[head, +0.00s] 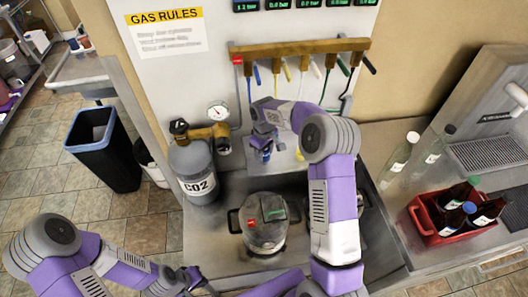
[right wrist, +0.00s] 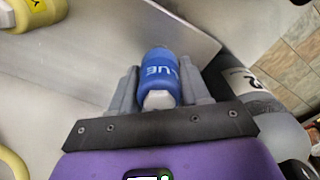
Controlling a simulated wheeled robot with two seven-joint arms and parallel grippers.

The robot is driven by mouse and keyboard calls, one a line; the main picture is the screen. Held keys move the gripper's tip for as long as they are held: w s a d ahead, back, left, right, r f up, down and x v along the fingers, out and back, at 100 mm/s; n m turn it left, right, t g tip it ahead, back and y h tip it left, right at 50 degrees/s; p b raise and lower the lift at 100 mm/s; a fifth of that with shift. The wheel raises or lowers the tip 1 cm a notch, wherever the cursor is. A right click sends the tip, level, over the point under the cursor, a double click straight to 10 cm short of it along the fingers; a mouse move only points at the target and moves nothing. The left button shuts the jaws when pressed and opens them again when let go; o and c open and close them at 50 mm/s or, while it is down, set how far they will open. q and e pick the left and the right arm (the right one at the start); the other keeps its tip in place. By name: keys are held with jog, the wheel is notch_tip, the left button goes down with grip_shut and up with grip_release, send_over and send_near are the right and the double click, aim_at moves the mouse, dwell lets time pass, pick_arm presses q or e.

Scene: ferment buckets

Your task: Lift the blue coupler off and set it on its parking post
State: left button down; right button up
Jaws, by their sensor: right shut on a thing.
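The blue coupler (right wrist: 160,78) is between the two fingers of my right gripper (right wrist: 158,92) in the right wrist view, its lettering partly visible. In the head view the blue coupler (head: 264,152) hangs below my right gripper (head: 262,138), above and behind the steel bucket (head: 265,222). The gripper is shut on it. I cannot pick out the parking post. My left arm is low at the left in the head view; its end (head: 190,279) is near the bottom edge, and its jaws are not clear.
A grey CO2 cylinder (head: 194,170) stands left of the bucket. A yellow coupler (right wrist: 38,14) is close in the wrist view. A red crate (head: 430,234) with bottles is at the right. A second bucket is mostly hidden behind my right arm.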

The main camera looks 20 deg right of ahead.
jog(key=shift+f+b, duration=0.85)
jog(key=shift+f, duration=0.6)
dwell(1.8)
jog(key=o, duration=1.7)
jog(key=shift+r, duration=0.1)
jog(key=shift+r+p, duration=2.6)
jog(key=shift+r, duration=1.1)
